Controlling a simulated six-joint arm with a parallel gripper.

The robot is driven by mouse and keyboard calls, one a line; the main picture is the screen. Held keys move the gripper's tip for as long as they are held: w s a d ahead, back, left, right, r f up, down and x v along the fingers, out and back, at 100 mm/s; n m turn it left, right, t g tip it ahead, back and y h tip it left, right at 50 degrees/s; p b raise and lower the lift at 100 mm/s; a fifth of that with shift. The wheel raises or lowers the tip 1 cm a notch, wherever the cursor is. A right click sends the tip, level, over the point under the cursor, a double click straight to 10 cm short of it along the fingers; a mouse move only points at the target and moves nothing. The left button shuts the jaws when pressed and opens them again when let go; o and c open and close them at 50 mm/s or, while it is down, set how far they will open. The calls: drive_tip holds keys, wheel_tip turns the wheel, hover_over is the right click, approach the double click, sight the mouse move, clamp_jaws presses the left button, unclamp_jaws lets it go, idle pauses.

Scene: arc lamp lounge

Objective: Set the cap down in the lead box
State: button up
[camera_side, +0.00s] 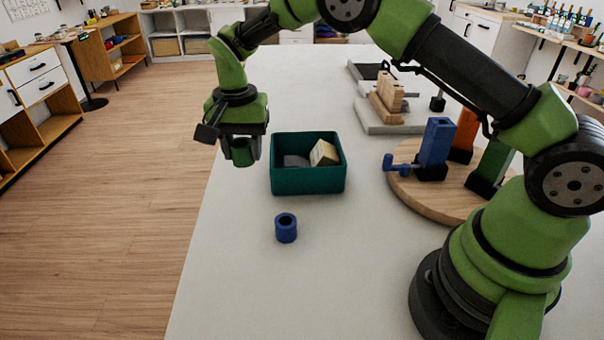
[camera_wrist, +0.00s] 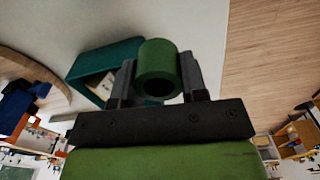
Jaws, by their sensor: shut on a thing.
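The cap (camera_side: 243,154) is a green hollow cylinder. My gripper (camera_side: 240,143) is shut on it and holds it above the table, left of the teal open box (camera_side: 308,181). In the wrist view the cap (camera_wrist: 157,58) sits between the two dark fingers, its hole facing the camera. The teal box, which I take to be the lead box, also shows behind the left finger in the wrist view (camera_wrist: 90,65). A cream block (camera_side: 323,153) leans inside the box, with a grey piece (camera_side: 295,161) beside it. The box floor is partly hidden.
A blue hollow cylinder (camera_side: 286,229) stands on the pale table (camera_side: 245,285) in front of the box. A round wooden board (camera_side: 430,201) with blue, orange and green uprights is to the right. A grey base with wooden blocks (camera_side: 388,98) stands behind.

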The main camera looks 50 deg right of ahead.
sight(289, 157)
drive_tip(key=w+d+r+m, duration=0.1)
drive_tip(key=d+r+m, duration=0.1)
drive_tip(key=d+m, duration=0.5)
drive_tip(key=m, duration=0.5)
drive_tip(key=shift+w, duration=0.35)
drive_tip(key=d+m, duration=0.2)
drive_tip(key=m, duration=0.1)
drive_tip(key=d+r+m, duration=0.1)
drive_tip(key=d+m, duration=0.1)
drive_tip(key=m, duration=0.1)
drive_tip(key=d+m, duration=0.1)
drive_tip(key=m, duration=0.3)
drive_tip(key=shift+w+d+r, duration=0.1)
drive_tip(key=shift+d+r, duration=0.3)
drive_tip(key=shift+d+f+m, duration=0.15)
drive_tip(key=shift+f+m, duration=0.05)
drive_tip(key=shift+m, duration=0.2)
wheel_tip(289, 157, down, 10)
drive_tip(key=shift+r, duration=0.25)
drive_tip(key=shift+f, duration=0.1)
drive_tip(key=shift+f, duration=0.35)
drive_tip(key=o, duration=0.6)
